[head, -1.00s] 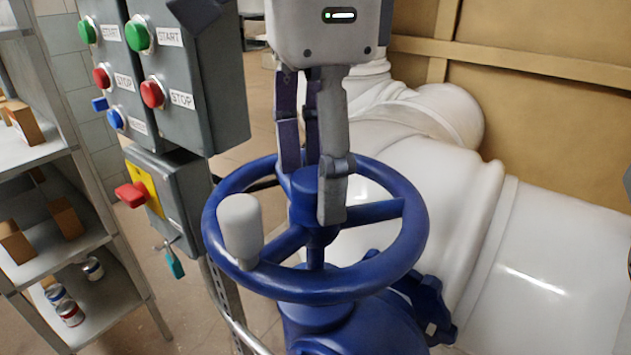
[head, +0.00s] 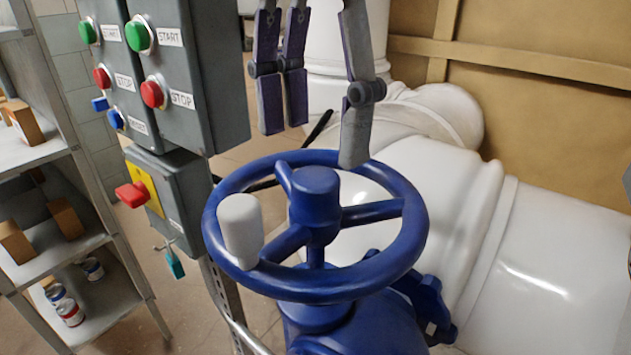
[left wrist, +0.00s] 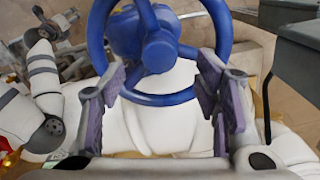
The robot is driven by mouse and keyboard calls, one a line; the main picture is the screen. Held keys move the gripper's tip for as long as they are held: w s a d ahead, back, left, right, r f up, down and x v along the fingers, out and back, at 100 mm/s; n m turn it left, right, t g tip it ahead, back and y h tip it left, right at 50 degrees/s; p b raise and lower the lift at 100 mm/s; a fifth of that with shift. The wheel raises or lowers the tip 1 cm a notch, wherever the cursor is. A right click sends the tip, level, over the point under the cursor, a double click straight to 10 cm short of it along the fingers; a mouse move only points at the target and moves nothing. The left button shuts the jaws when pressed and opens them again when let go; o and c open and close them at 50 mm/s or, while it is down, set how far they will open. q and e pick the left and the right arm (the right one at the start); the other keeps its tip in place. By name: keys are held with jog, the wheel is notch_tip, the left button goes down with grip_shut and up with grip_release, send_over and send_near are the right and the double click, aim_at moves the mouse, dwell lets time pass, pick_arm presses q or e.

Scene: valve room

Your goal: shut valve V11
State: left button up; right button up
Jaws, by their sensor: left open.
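A blue handwheel (head: 405,255) with a raised hub and a white upright knob (head: 241,230) on its rim stands in the middle of the head view. No V11 label is readable on it. My left gripper (head: 312,145) is open and empty above the wheel's far side, apart from the hub. In the left wrist view the wheel (left wrist: 165,98) shows beyond and between the open fingers of the left gripper (left wrist: 165,110). My right gripper is not clearly in view.
Grey control boxes (head: 200,80) with green and red buttons stand left of the wheel. A red switch (head: 132,194) sticks out below them. A shelf (head: 75,260) with small boxes and cans is at far left. Large white pipes (head: 430,190) fill the right side behind the wheel.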

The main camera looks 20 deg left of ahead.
aim_at(314, 176)
pick_arm(q)
jog(key=shift+f, duration=3.3)
jog(key=shift+o, duration=0.8)
jog(key=shift+f, duration=0.1)
jog(key=c, duration=1.2)
jog(key=shift+c, duration=0.2)
